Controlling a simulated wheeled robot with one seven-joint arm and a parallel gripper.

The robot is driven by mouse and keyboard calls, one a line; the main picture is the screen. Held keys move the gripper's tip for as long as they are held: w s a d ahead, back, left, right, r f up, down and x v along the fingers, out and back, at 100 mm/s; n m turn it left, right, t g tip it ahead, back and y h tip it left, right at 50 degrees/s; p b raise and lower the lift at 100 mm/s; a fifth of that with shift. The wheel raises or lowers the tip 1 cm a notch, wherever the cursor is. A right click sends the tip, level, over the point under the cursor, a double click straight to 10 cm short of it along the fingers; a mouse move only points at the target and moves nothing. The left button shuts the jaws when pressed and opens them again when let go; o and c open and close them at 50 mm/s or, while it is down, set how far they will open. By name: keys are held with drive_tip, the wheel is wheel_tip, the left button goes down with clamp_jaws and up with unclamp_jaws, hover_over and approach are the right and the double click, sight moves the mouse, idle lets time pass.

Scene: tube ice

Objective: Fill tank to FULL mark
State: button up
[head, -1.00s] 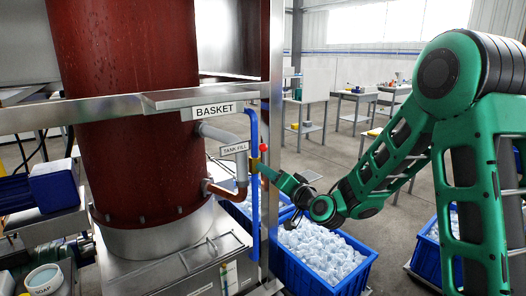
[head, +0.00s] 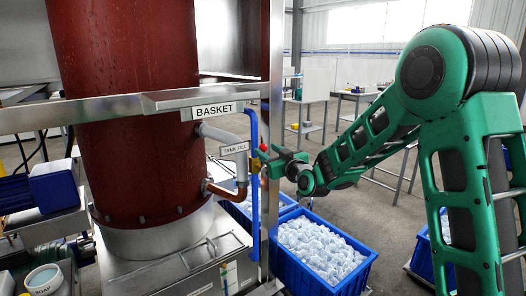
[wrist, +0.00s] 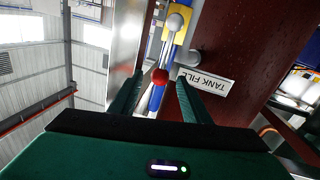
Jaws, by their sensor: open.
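The TANK FILL label (head: 234,149) hangs by the pipes beside the dark red column (head: 130,110). A blue pipe (head: 254,205) runs down next to it, with a yellow valve part (wrist: 178,22) and a red knob (head: 263,148). My gripper (head: 266,160) is at the valve, open. In the wrist view, the red knob (wrist: 160,77) shows between the two fingertips, with gaps on both sides. The steel tank (head: 175,265) stands under the column. A gauge strip (head: 229,276) is on its front; its marks are too small to read.
A steel post (head: 273,90) stands close to the valve and my fingers. Blue crates of ice (head: 325,275) sit below my arm. Tables stand far behind, with open floor between.

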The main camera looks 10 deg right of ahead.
sight(265, 149)
drive_tip(key=shift+x, duration=1.9)
drive_tip(key=shift+c, duration=0.3)
clamp_jaws()
